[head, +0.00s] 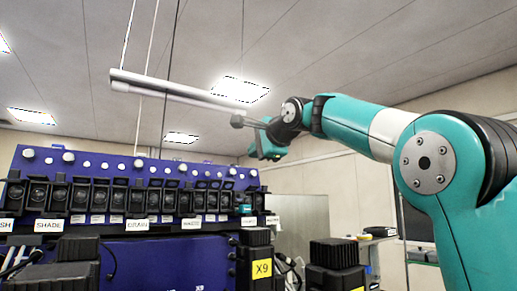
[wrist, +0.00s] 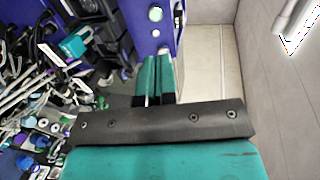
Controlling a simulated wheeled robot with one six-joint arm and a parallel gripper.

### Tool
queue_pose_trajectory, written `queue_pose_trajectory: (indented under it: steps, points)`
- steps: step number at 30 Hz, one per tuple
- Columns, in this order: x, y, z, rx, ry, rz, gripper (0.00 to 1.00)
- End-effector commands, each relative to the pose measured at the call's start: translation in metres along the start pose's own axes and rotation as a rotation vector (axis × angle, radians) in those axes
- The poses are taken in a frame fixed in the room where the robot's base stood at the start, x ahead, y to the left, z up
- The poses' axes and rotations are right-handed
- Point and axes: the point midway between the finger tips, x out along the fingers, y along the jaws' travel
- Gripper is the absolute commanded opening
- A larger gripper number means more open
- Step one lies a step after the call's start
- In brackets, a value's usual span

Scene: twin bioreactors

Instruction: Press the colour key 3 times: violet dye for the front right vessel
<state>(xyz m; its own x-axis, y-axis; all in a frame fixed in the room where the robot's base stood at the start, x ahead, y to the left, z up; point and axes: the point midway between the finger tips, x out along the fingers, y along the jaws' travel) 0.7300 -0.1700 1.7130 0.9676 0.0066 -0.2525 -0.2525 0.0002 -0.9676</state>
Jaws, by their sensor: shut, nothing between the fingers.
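My gripper (head: 264,152) hangs in the air above the right end of a blue panel (head: 140,160) in the head view. In the wrist view my gripper (wrist: 156,62) shows two teal fingers side by side, shut and empty, beside the blue panel (wrist: 124,12). The panel carries a row of black switch housings (head: 110,200) with white labels below; SHADE (head: 49,226) and DRAIN (head: 137,225) can be read. I cannot tell which control is the colour key. The front right vessel and violet dye cannot be made out.
In the wrist view, tubes and fittings (wrist: 35,110) crowd the left side. A grey rail (head: 170,88) crosses above the panel.

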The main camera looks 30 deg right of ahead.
Motion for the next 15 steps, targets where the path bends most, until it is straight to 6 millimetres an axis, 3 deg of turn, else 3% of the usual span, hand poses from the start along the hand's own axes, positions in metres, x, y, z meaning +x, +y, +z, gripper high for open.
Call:
queue_pose_trajectory:
  steps: [15]
  points:
    - [0.033,-0.001,0.000,0.000,0.000,-0.001,0.00]
